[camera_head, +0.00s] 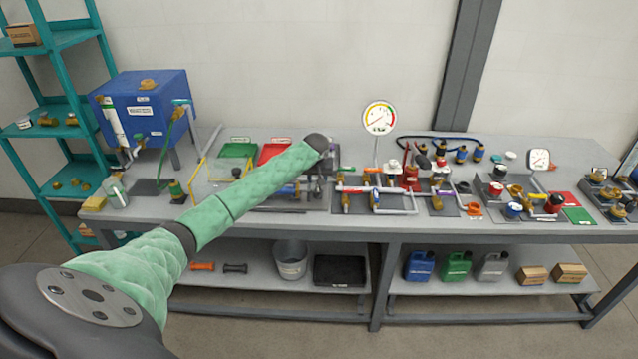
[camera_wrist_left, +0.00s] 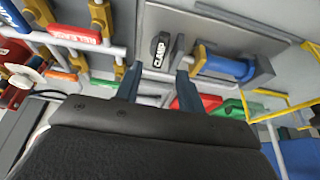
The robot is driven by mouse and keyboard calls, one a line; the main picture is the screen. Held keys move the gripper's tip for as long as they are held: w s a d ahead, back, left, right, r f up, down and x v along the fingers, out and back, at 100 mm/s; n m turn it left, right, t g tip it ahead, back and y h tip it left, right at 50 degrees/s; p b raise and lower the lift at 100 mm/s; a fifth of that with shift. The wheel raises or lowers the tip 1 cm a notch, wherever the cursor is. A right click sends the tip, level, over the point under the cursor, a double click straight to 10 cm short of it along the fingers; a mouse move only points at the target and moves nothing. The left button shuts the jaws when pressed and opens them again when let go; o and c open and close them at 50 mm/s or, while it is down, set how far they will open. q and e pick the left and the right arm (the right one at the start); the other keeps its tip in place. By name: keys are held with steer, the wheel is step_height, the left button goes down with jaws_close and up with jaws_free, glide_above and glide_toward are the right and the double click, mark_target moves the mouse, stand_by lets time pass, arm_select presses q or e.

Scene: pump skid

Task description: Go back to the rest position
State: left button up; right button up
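My left arm (camera_head: 235,195), in a green quilted sleeve, reaches from the lower left of the head view out over the middle of the bench. My left gripper (camera_wrist_left: 157,76) shows in the left wrist view. Its two dark fingers stand apart with nothing between them. Just beyond the fingertips is a black handle marked CLAMP (camera_wrist_left: 159,50) on a grey plate, beside a blue cylinder (camera_wrist_left: 222,66). I cannot tell whether the fingers touch anything. In the head view the gripper is hard to make out among the fittings. My right gripper is not in view.
The bench (camera_head: 330,228) is crowded with pipes and valves, a round gauge (camera_head: 379,117), a blue tank (camera_head: 143,108), a green tray (camera_head: 237,150) and a red tray (camera_head: 272,152). A yellow frame (camera_wrist_left: 285,108) stands close to the left gripper. A teal shelf (camera_head: 70,130) stands at left.

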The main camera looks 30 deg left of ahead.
arm_select(q)
steer(key=shift+s+d+r, duration=0.1)
steer(key=shift+s+r, duration=0.05)
steer(key=shift+r, duration=0.3)
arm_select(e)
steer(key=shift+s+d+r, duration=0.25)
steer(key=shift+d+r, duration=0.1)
arm_select(q)
steer(key=shift+f, duration=0.1)
